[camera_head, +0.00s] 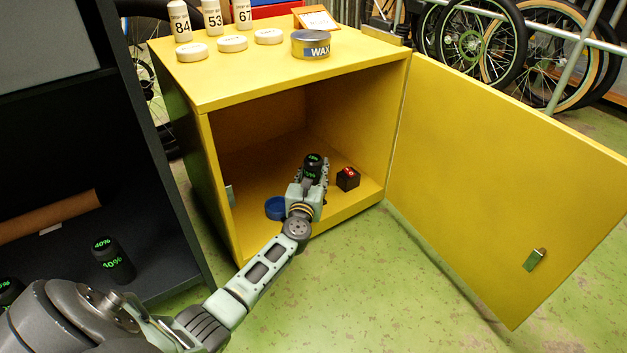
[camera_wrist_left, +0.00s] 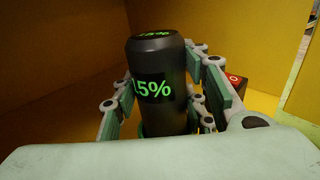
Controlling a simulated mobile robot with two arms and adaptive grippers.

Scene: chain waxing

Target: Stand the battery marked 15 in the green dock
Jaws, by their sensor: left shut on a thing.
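The dark battery marked 15% (camera_wrist_left: 160,85) stands upright between the fingers of my left gripper (camera_head: 313,177), which is shut on it. In the head view the battery (camera_head: 313,163) shows inside the open yellow cabinet, above its floor. In the left wrist view the gripper's fingers (camera_wrist_left: 165,110) flank the battery on both sides. A little green shows low around the battery's base there; I cannot tell whether this is the green dock or finger pads. The battery's bottom is hidden by the gripper. My right gripper is not in view.
A blue round dock (camera_head: 275,208) lies left of my gripper on the cabinet floor. A small dark box with a red display (camera_head: 348,178) stands to the right. The yellow door (camera_head: 500,190) is wide open. A battery marked 40% (camera_head: 113,262) stands on the dark shelf.

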